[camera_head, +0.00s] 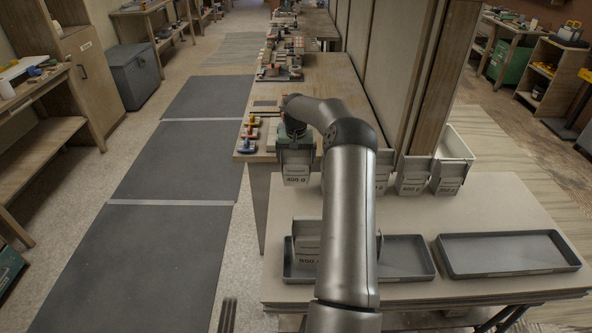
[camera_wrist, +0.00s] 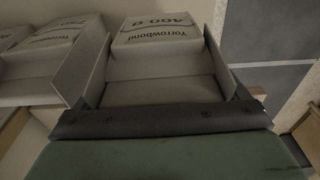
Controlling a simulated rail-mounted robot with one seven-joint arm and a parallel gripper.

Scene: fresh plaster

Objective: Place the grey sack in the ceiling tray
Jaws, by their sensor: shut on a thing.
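My gripper (camera_head: 296,157) is shut on a light grey sack (camera_head: 295,180) marked 400 g, held above the left back edge of the pale table. In the wrist view the sack (camera_wrist: 160,35) reads "Yorrowbond 400 g" and sits between two flat side plates. Two shallow dark grey trays lie on the table to the near side of it. The left tray (camera_head: 408,262) holds a pale sack marked 500 g (camera_head: 308,261), and my arm hides its middle. The right tray (camera_head: 508,253) is empty. I cannot read any tray label.
Several pale labelled sacks (camera_head: 414,182) stand along the table's back, near a white open bin (camera_head: 455,144) and a wooden post (camera_head: 432,80). Another Yorrowbond sack (camera_wrist: 58,42) shows at left in the wrist view. A bench with small tools (camera_head: 250,133) adjoins. Dark mats (camera_head: 165,170) cover the floor at left.

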